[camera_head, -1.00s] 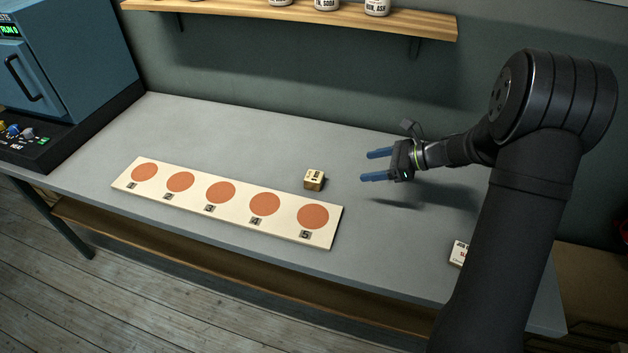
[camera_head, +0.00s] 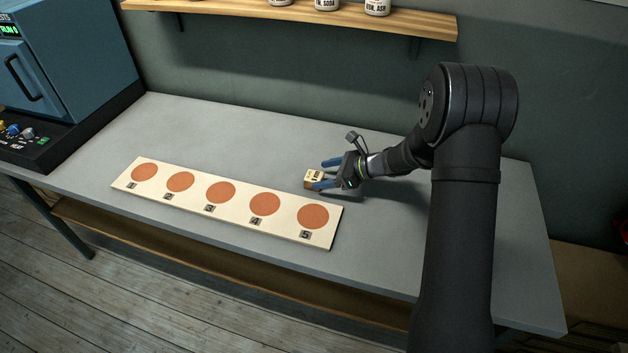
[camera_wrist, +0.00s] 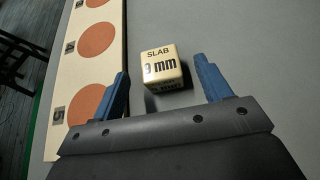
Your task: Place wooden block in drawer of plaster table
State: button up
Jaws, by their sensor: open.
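The wooden block (camera_head: 311,176) is a small light cube with black lettering, standing on the grey table (camera_head: 400,240) behind the right end of the long board. In the wrist view the block (camera_wrist: 161,68) reads "SLAB 9 mm" or similar and sits ahead of and between the two blue fingers. My gripper (camera_head: 327,174) is open, low over the table just right of the block. In the wrist view my gripper (camera_wrist: 160,85) has no hold on it. Whether a fingertip touches the block is unclear in the head view. No drawer is in view.
A pale board (camera_head: 238,216) with several numbered terracotta discs lies left and in front of the block. A blue kiln-like box (camera_head: 75,55) stands at the far left. A wooden shelf (camera_head: 220,8) with jars hangs on the back wall.

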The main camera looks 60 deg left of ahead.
aim_at(322, 177)
jog(key=x, duration=0.2)
jog(key=shift+s+a+f, duration=0.15)
jog(key=shift+s+a, duration=0.05)
jog(key=shift+s, duration=0.05)
jog(key=c, duration=1.1)
jog(key=shift+c, duration=0.2)
jog(key=shift+r, duration=0.5)
jog(key=r, duration=0.2)
jog(key=w+r, duration=0.1)
jog(key=shift+d+r, duration=0.35)
jog(key=shift+r, duration=0.05)
jog(key=v, duration=1.2)
jog(key=shift+d+r, duration=0.2)
jog(key=shift+d, duration=0.05)
